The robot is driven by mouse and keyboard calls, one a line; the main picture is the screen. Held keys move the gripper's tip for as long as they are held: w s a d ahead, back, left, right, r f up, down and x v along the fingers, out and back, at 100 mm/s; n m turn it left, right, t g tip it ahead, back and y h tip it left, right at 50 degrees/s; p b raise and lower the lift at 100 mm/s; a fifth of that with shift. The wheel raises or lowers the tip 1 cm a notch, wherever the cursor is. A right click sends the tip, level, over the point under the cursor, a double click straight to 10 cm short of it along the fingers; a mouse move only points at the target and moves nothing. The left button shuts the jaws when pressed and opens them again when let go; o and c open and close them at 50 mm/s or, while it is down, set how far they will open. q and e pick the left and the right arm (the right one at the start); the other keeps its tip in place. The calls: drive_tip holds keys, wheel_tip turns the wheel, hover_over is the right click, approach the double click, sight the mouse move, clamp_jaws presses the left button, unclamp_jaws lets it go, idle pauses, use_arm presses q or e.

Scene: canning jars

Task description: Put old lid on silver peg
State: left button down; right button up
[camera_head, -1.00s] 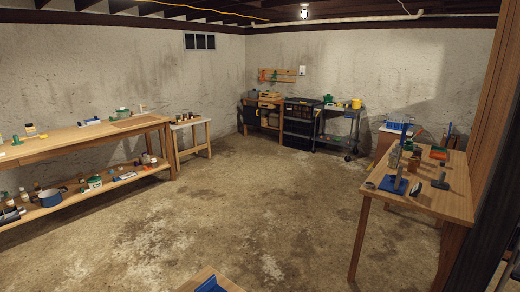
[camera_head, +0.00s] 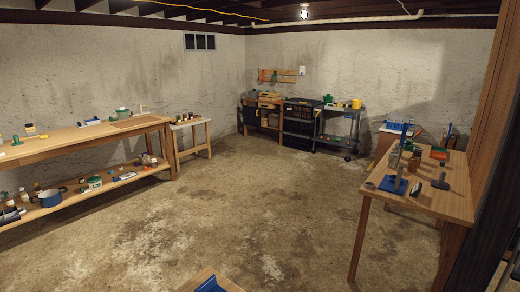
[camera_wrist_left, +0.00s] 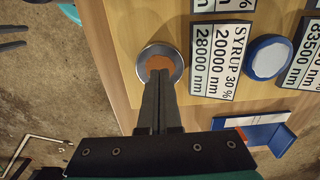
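In the left wrist view, my left gripper (camera_wrist_left: 161,78) has its two dark fingers side by side with almost no gap. Their tips overlap a round piece with a silver rim and a rusty brown middle (camera_wrist_left: 171,52), perhaps the old lid, over a light wooden surface. I cannot tell whether they touch it. In the head view, a grey post (camera_head: 399,172) stands on a blue base (camera_head: 387,186) on the right-hand table; it may be the silver peg, but it is too small to be sure. My right gripper cannot be made out.
Printed white labels (camera_wrist_left: 218,60) and a white disc with a blue rim (camera_wrist_left: 267,58) lie right of the fingers. A blue piece (camera_wrist_left: 270,128) is below them. In the head view, a long bench (camera_head: 85,135) stands left, a table (camera_head: 440,200) right, with open floor between.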

use_arm(q)
drive_tip(key=shift+f+b, duration=0.5)
drive_tip(key=shift+f, duration=0.3)
drive_tip(key=shift+r, duration=0.1)
idle(0.3)
wheel_tip(320, 180, up, 7)
drive_tip(key=p, duration=0.8)
idle(0.3)
